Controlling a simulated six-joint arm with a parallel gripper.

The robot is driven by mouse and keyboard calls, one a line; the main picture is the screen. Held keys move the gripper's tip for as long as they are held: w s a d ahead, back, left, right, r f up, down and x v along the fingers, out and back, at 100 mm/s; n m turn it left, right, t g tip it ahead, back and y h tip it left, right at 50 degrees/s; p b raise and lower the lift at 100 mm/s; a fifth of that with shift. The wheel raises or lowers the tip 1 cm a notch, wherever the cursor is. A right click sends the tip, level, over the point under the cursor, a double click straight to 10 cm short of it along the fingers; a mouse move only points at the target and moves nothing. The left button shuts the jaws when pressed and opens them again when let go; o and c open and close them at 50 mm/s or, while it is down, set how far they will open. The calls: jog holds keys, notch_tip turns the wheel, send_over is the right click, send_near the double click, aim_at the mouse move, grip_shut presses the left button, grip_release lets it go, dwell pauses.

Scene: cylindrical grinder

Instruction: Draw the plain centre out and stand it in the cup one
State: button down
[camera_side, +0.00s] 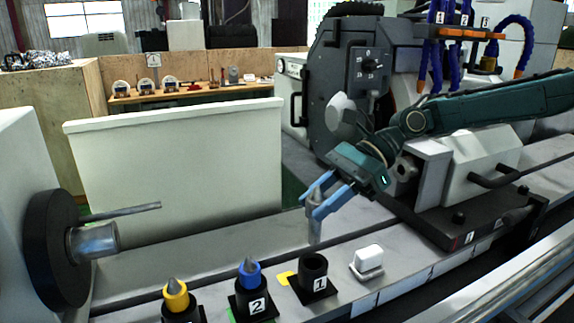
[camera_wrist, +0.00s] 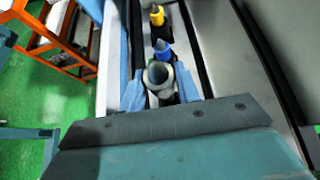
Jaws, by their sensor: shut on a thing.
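My gripper (camera_side: 317,203) is shut on the plain centre (camera_side: 314,228), a bare grey metal piece. It stands about upright, its cone between the blue fingers and its shank pointing down. Cup one (camera_side: 313,272) is black, marked 1, and looks empty; the shank's lower end shows just above its mouth in the side view. I cannot tell how exactly they line up. In the wrist view the fingers (camera_wrist: 160,88) flank the grey centre (camera_wrist: 158,74), and cup one is mostly hidden below it.
Cup two (camera_side: 252,301) holds a blue-collared centre (camera_side: 249,272); a yellow-collared centre (camera_side: 175,294) stands in the cup left of it. A white block (camera_side: 368,261) sits right of cup one. The tailstock (camera_side: 466,170) is behind at right, the workhead spindle (camera_side: 92,243) at far left.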

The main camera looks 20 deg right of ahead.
jog(key=shift+f, duration=1.55)
jog(key=shift+f, duration=3.35)
dwell(1.2)
jog(key=c, duration=0.9)
grip_release()
jog(key=shift+f, duration=0.1)
jog(key=shift+d, duration=0.1)
jog(key=v, duration=1.3)
jog(key=shift+d+r, duration=0.25)
jog(key=shift+r, duration=0.05)
